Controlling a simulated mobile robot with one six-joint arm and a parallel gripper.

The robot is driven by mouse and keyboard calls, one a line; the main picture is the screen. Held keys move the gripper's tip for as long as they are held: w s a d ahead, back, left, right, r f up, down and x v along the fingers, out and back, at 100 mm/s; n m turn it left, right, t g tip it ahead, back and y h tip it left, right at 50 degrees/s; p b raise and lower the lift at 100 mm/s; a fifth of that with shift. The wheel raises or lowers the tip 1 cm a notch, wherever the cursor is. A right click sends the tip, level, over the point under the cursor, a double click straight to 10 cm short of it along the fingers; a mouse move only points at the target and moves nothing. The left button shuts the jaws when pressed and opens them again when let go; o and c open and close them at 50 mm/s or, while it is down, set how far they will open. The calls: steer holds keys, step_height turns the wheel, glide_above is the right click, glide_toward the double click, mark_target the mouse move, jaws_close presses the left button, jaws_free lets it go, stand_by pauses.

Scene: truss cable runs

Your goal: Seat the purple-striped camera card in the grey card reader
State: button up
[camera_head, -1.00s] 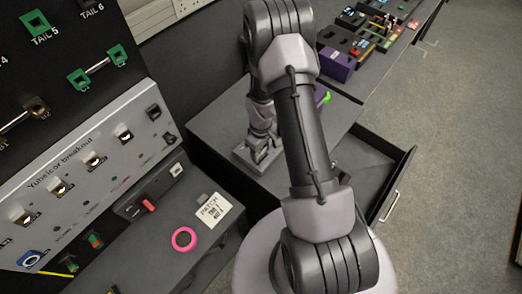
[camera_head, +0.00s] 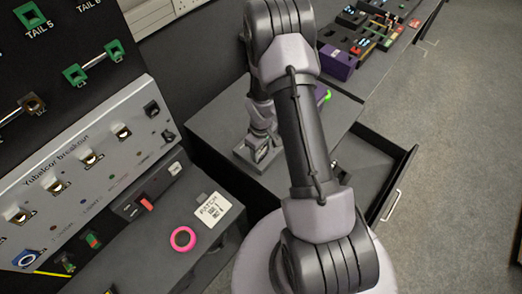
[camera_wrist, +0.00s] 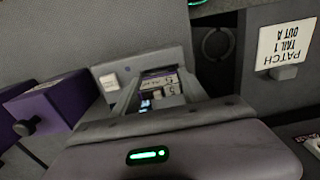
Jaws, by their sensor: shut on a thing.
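My gripper (camera_wrist: 155,95) points down over the dark worktop, low at a light grey block that looks like the card reader (camera_wrist: 172,58). It is shut on a small card with a white label and a purple stripe, the camera card (camera_wrist: 158,83). The card sits between the fingers, against or just in front of the grey block; I cannot tell whether it is in a slot. In the head view my gripper (camera_head: 262,148) is small and partly behind my own arm, and the grey block (camera_head: 245,155) shows beneath it. The card cannot be made out there.
A purple box (camera_wrist: 50,100) with a dark knob stands left in the wrist view. A PATCH sign (camera_head: 213,208) and a pink ring (camera_head: 183,239) lie on the nearer surface, beside the breakout panel (camera_head: 90,160). An open drawer (camera_head: 385,175) is at right. A purple bin (camera_head: 338,63) is further back.

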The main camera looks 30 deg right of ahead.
steer(key=shift+f, duration=0.2)
steer(key=o, duration=1.8)
step_height(320, 180, up, 8)
steer(key=p, duration=0.4)
steer(key=shift+f, duration=0.2)
steer(key=shift+w, duration=0.1)
